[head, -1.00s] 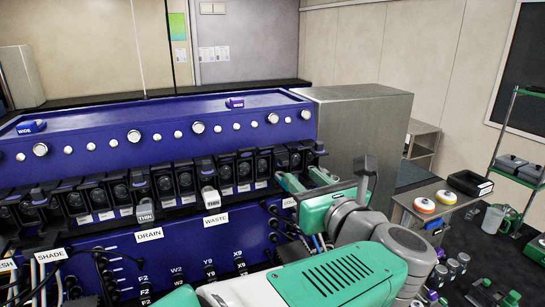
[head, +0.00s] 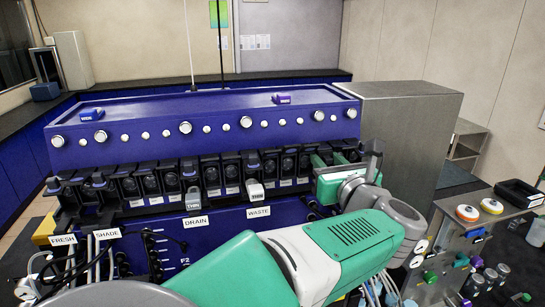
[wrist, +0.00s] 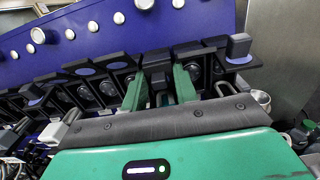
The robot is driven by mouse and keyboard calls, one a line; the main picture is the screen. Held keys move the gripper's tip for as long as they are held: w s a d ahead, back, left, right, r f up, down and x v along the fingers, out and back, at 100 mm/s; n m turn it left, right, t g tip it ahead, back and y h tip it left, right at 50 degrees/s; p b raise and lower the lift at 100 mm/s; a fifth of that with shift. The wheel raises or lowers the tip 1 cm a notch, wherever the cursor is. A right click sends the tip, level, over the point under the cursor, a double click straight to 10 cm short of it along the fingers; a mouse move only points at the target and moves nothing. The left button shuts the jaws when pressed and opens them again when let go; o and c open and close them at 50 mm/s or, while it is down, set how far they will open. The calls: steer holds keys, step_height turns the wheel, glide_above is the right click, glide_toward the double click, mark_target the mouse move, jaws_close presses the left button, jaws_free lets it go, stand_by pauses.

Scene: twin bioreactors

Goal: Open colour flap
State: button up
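A row of black pump modules with hinged flaps (head: 190,175) runs along the front of the blue bioreactor bench (head: 215,120). No label reading colour is legible, so I cannot tell for sure which flap it is. My gripper (head: 332,160) is at the right end of this row. In the wrist view, the two green fingers of my gripper (wrist: 160,90) are apart, with a dark module part (wrist: 158,82) seen between them. Whether they touch it is unclear.
Grey THIN clamps (head: 193,198) hang above the DRAIN (head: 195,222) and WASTE (head: 258,212) labels. A grey metal cabinet (head: 415,140) stands close to the right.

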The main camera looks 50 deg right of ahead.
steer(key=shift+c, duration=0.9)
steer(key=r+g+p, duration=0.1)
steer(key=p, duration=0.3)
steer(key=shift+a+y, duration=0.1)
steer(key=shift+y, duration=0.3)
steer(key=g+y+p, duration=0.1)
steer(key=g+p, duration=0.1)
steer(key=p, duration=0.1)
steer(key=shift+s+r, duration=0.15)
steer(key=shift+s+a+g+y+p, duration=0.15)
steer(key=shift+g+y+p, duration=0.4)
steer(key=shift+g+y, duration=0.55)
steer(key=shift+r+g+y, duration=0.15)
steer(key=shift+g+y, duration=0.55)
steer(key=shift+g, duration=0.4)
steer(key=g+y, duration=0.3)
steer(key=shift+r+g, duration=0.3)
steer(key=shift+r, duration=0.1)
steer(key=shift+r+g+y, duration=0.1)
steer(key=shift+g+y, duration=0.3)
steer(key=shift+g, duration=0.1)
